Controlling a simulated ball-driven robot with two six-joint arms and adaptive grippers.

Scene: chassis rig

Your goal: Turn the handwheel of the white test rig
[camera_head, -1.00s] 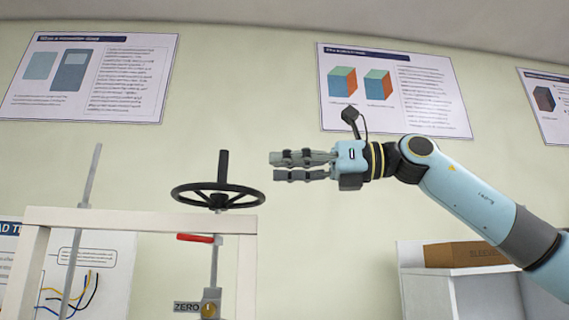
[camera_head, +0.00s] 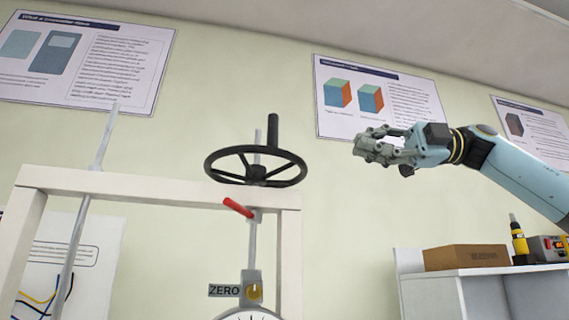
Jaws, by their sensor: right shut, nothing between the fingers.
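The black handwheel (camera_head: 256,181) lies flat on top of the white test rig (camera_head: 140,186), with an upright black crank handle (camera_head: 273,131) at its far right rim. A red lever (camera_head: 238,207) sits on the shaft just below the wheel. My left gripper is not in view.
A white shelf unit (camera_head: 470,272) at the lower right holds a cardboard box (camera_head: 466,257), a yellow and black bottle-shaped item (camera_head: 519,238) and a device with a red button (camera_head: 548,248). Posters hang on the wall behind. The air between gripper and wheel is clear.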

